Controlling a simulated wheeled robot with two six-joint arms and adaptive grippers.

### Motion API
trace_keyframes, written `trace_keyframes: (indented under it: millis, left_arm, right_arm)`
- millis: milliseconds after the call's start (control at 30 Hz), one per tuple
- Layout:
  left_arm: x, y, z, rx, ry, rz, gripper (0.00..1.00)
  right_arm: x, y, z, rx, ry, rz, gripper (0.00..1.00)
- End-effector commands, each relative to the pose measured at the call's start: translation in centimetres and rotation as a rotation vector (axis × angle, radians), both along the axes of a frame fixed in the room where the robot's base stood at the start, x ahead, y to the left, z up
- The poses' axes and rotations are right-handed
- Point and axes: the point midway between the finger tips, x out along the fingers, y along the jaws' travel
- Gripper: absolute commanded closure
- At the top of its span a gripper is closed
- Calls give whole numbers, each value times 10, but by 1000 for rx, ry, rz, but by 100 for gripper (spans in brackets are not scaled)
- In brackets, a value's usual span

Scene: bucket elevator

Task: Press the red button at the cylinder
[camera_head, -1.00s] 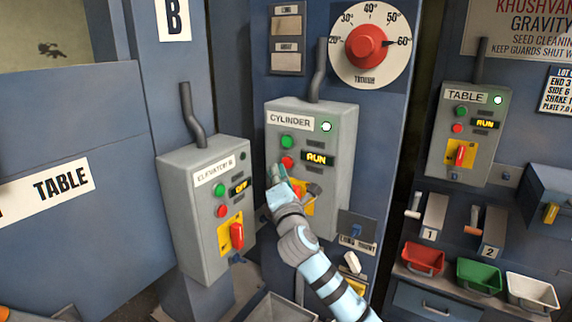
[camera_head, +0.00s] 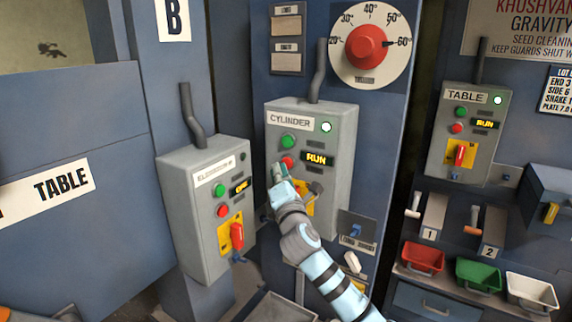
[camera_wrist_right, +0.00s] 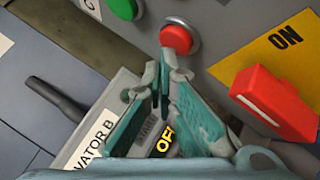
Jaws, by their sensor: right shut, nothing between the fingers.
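The cylinder control box (camera_head: 338,185) is grey, with a CYLINDER label, a green button (camera_head: 288,141), a lit white-green lamp and a display reading RUN. Its red button (camera_head: 287,162) is below the green one. My right gripper (camera_head: 277,170) is shut and empty, its tips just below the red button. In the right wrist view the red button (camera_wrist_right: 176,40) stands just beyond the shut fingertips (camera_wrist_right: 165,58); I cannot tell whether they touch. My left gripper is not in view.
The elevator box (camera_head: 185,215), its display dark-edged and lit, stands to the left. A red rotary handle (camera_wrist_right: 272,102) on a yellow ON plate is right of my fingers. The table box (camera_head: 492,135) and coloured bins (camera_head: 478,274) are farther right.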

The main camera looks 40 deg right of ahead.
Motion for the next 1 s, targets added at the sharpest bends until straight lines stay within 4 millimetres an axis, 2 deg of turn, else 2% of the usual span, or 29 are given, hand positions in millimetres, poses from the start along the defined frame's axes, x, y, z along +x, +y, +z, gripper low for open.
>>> trace_keyframes:
  millis: [1000]
  left_arm:
    - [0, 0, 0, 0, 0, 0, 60]
  right_arm:
    - [3, -10, 0, -1, 0, -1, 100]
